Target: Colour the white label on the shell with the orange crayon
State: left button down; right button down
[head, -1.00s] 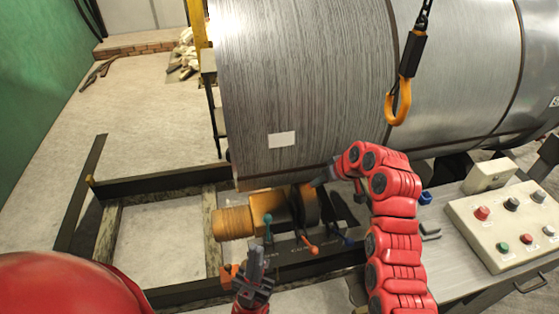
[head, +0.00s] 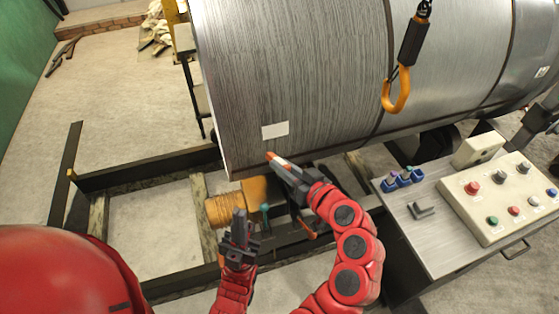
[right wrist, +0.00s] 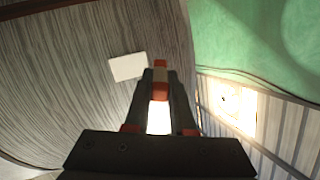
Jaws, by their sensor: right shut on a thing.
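The shell (head: 300,80) is a large grey, streaked metal cylinder. The white label (head: 275,130) is a small blank rectangle low on its side; it also shows in the right wrist view (right wrist: 128,66). My right gripper (head: 284,166) is shut on the orange crayon (head: 271,157), whose orange tip points up toward the shell just below the label. In the right wrist view the crayon (right wrist: 160,72) stands between the fingers, right of the label. Whether its tip touches the shell cannot be told. My left gripper (head: 240,222) is low, away from the label; its jaw gap is unclear.
An orange hook (head: 397,95) hangs before the shell. An orange motor (head: 225,208) with levers sits below it on a dark frame (head: 140,175). At right, a bench carries a blue holder (head: 403,181) and a control box (head: 495,200) with buttons.

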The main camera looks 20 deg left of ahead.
jog(key=shift+w+a+f+b, duration=0.1)
jog(key=shift+w+a, duration=0.45)
jog(key=shift+w, duration=0.25)
jog(key=shift+w+a+f+b, duration=0.1)
jog(key=shift+w+a, duration=0.4)
jog(key=shift+w, duration=0.3)
jog(key=shift+w+a+b, duration=0.1)
jog(key=shift+w+a, duration=0.45)
jog(key=shift+w, duration=0.25)
jog(key=shift+w+a+b, duration=0.4)
jog(key=shift+w, duration=0.25)
